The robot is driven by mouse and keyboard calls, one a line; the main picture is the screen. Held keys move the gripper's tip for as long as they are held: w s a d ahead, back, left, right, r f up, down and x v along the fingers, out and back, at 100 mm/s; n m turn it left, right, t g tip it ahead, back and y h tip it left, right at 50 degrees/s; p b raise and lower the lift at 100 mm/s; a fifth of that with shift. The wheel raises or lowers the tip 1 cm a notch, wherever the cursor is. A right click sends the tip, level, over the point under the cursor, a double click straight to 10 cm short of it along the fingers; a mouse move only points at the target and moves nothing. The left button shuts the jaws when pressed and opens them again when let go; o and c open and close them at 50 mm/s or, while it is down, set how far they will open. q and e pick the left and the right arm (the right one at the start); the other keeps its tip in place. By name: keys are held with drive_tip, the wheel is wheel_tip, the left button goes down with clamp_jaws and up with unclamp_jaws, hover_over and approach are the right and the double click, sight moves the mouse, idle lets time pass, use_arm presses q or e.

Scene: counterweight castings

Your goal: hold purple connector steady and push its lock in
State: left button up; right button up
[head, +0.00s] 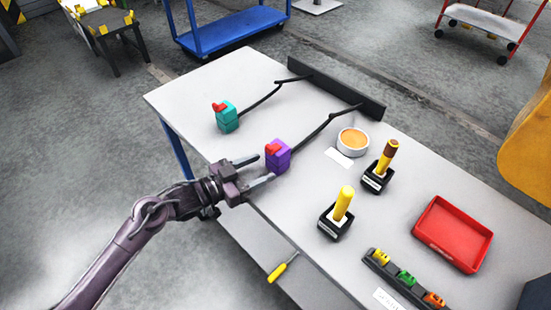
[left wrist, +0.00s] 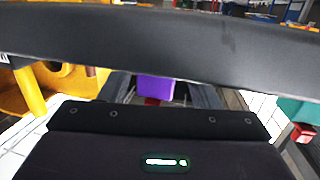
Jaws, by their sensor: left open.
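The purple connector (head: 279,160) stands on the table at the end of a black cable, with a red lock (head: 272,149) on its top, toward the left. My left gripper (head: 265,168) is open at the connector's near left side, its fingertips pointing at it. In the left wrist view, the purple connector (left wrist: 155,89) shows between the two fingers, with part of the red lock (left wrist: 153,101) below it. I cannot tell whether the fingers touch the connector. My right gripper is not in view.
A teal connector (head: 227,120) with a red lock stands farther back left. To the right are a round orange-topped pot (head: 352,142), two yellow-handled tools in black holders, a red tray (head: 452,234) and a rack of coloured pieces.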

sight(270, 164)
use_arm(q)
drive_tip(key=b+x, duration=0.1)
drive_tip(key=x, duration=0.2)
drive_tip(key=shift+w+d+f, duration=0.1)
drive_tip(key=shift+w+d, duration=0.1)
drive_tip(key=shift+d, duration=0.1)
drive_tip(key=shift+w+d, duration=0.35)
drive_tip(key=shift+d, duration=0.2)
